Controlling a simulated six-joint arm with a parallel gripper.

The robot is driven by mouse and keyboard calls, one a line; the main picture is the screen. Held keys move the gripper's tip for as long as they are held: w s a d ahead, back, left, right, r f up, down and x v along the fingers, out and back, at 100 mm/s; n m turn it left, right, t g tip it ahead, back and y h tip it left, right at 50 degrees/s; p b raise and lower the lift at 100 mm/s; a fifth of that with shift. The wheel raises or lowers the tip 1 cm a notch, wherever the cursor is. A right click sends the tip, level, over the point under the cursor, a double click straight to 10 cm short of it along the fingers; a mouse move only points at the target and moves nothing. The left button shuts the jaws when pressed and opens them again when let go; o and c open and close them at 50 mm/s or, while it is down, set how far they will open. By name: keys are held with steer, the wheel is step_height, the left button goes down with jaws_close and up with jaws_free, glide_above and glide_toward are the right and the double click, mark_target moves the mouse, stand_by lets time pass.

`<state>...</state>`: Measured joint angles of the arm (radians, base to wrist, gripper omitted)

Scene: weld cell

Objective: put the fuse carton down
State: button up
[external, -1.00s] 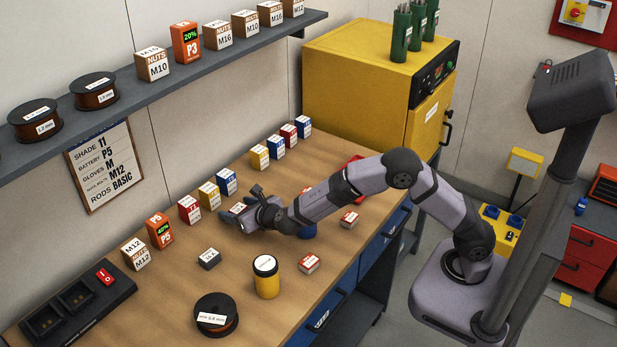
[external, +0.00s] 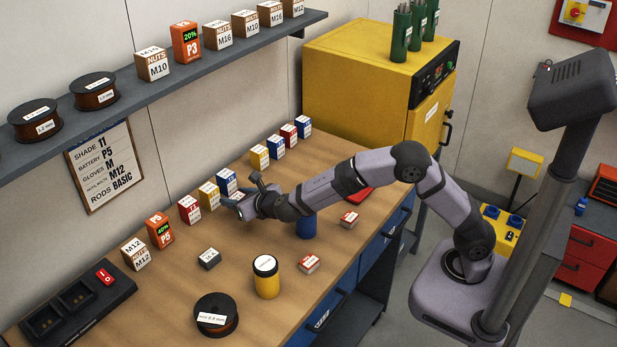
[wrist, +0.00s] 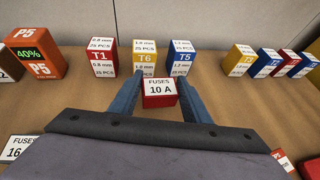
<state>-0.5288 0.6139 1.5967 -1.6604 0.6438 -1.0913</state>
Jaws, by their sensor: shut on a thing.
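In the wrist view a red fuse carton (wrist: 160,96) with a white label reading "FUSES 10 A" sits between my two blue fingers. My gripper (wrist: 157,88) is shut on its sides. In the external view my gripper (external: 233,201) is near the back of the bench, just in front of the row of small boxes. The carton is mostly hidden there by the gripper. I cannot tell whether its underside touches the bench (external: 180,290).
Behind the carton stand boxes T1 (wrist: 103,58), T6 (wrist: 145,57) and T5 (wrist: 181,58). Other fuse cartons lie on the bench: grey (external: 209,258), red (external: 309,263) and red (external: 349,219). A yellow can (external: 266,278) and a blue can (external: 306,226) stand nearer the front.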

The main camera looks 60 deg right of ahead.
mark_target(237, 197)
step_height(237, 197, up, 6)
steer(key=shift+f+p, duration=0.1)
steer(key=shift+p, duration=0.2)
